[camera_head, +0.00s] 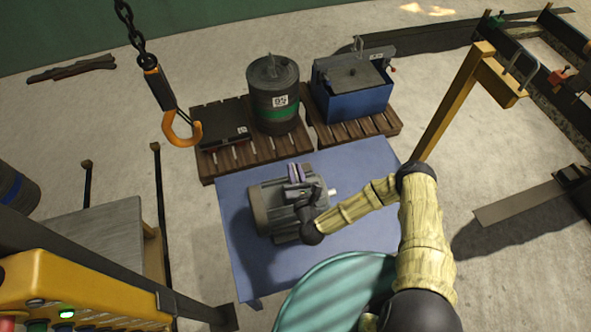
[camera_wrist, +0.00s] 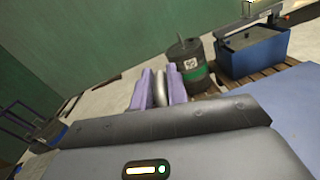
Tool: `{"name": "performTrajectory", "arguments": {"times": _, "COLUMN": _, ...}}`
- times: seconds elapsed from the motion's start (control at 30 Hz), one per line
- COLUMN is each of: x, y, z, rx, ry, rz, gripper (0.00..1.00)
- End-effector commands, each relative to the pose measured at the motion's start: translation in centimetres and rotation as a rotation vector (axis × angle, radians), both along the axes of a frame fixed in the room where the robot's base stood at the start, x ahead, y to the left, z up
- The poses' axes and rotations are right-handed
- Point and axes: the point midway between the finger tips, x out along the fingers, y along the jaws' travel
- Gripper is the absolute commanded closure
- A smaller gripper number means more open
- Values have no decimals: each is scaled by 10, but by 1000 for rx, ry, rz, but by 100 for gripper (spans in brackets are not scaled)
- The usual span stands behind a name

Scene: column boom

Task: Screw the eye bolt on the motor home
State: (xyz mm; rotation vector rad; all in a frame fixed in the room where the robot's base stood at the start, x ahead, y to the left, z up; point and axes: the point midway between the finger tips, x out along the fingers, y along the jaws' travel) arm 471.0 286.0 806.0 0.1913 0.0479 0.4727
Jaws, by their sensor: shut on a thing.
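The grey motor (camera_head: 268,205) lies on the blue table (camera_head: 262,280) in the head view. My gripper (camera_head: 296,172) is over the top of the motor, with its purple fingers pointing up and away in the picture. In the wrist view my gripper (camera_wrist: 158,90) is shut on a pale rounded metal piece, the eye bolt (camera_wrist: 160,86), seen between the two purple fingers. The bolt's lower part and the hole in the motor are hidden by my gripper and wrist. I cannot tell how deep the bolt sits.
An orange hook (camera_head: 183,130) hangs on a chain left of the table. A grey drum (camera_head: 273,85) and a blue box (camera_head: 352,100) stand on pallets behind. A yellow post (camera_head: 455,100) rises at the right. A teal round surface (camera_head: 335,295) is in front.

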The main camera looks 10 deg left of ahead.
Motion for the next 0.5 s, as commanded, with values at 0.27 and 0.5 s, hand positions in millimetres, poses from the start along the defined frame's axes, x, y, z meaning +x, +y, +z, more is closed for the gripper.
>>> {"name": "performTrajectory", "arguments": {"times": 0.27, "x": 0, "y": 2, "z": 3, "rx": 8, "ry": -6, "rz": 3, "gripper": 70}}
{"name": "performTrajectory", "arguments": {"times": 0.5, "x": 0, "y": 1, "z": 2, "rx": 4, "ry": -2, "rz": 3, "gripper": 66}}
